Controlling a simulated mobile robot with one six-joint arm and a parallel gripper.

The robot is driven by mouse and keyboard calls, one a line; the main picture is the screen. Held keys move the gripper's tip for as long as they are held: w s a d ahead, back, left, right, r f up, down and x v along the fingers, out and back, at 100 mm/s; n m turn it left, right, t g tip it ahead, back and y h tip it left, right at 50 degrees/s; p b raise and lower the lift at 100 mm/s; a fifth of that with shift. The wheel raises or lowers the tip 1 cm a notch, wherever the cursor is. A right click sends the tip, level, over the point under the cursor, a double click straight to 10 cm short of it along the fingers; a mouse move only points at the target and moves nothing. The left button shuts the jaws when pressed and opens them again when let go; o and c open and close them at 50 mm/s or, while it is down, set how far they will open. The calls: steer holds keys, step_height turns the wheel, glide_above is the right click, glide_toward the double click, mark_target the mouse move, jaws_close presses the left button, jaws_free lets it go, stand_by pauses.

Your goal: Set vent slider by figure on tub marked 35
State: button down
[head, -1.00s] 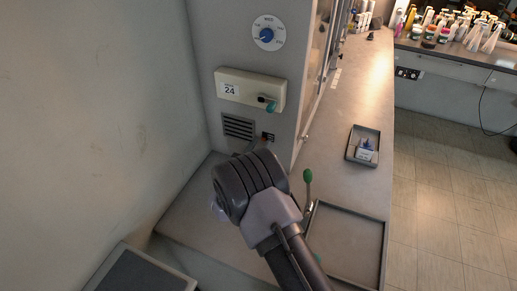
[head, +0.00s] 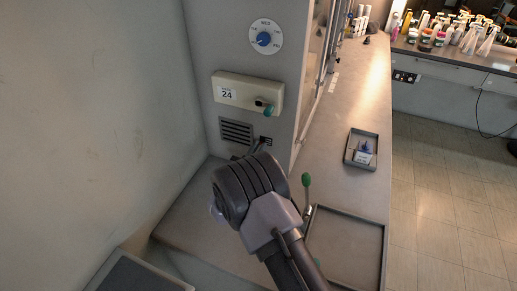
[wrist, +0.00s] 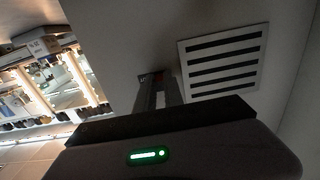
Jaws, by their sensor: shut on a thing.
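The vent grille (head: 236,132) is set low in the grey cabinet face and also shows in the wrist view (wrist: 222,61). A small dark slider fitting (head: 267,140) sits just right of the grille. My gripper (head: 258,143) reaches up to this fitting, and its fingers are shut on the slider. In the wrist view the close-set fingers (wrist: 158,90) meet a small brownish piece (wrist: 151,76) beside the grille; the fingers partly hide it. A small tray (head: 348,160) on the counter holds a blue item and a white label, too small to read.
Above the vent are a panel marked 24 (head: 242,90) with a green-tipped lever (head: 268,111) and a blue-knobbed dial (head: 265,37). A green-topped lever (head: 306,181) stands by a large empty tray (head: 346,245). Bottles crowd the back right counter (head: 450,65).

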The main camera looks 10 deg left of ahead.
steer(key=shift+r, duration=0.45)
steer(key=c, duration=1.5)
jaws_free()
steer(key=s+b, duration=0.1)
steer(key=s, duration=0.5)
steer(key=shift+a+b, duration=0.3)
steer(key=shift+a, duration=0.15)
steer(key=s+a+p, duration=0.2)
steer(key=s, duration=1.5)
steer(key=shift+a, duration=0.2)
